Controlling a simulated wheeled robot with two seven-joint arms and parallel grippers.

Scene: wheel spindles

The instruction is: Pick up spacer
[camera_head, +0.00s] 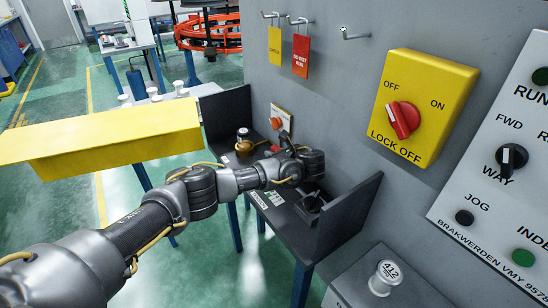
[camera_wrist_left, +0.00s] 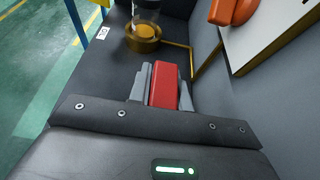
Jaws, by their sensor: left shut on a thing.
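A red block (camera_wrist_left: 163,85), which I take to be the spacer, sits between the grey fingers of my left gripper (camera_wrist_left: 162,92) in the left wrist view. The gripper is shut on it, just above the dark shelf (camera_wrist_left: 103,75). In the head view my left gripper (camera_head: 279,150) reaches over the black shelf (camera_head: 290,222), and only a little red shows at its tip. The block's lower part is hidden, so I cannot tell whether it touches the shelf.
A brass ring with a clear-sided cylinder (camera_wrist_left: 145,35) stands ahead of the fingers. A grey wall (camera_head: 330,100) with an orange-knobbed switch (camera_head: 277,122) rises at the right. The shelf has upright end panels (camera_head: 347,217). A yellow beam (camera_head: 110,140) lies left.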

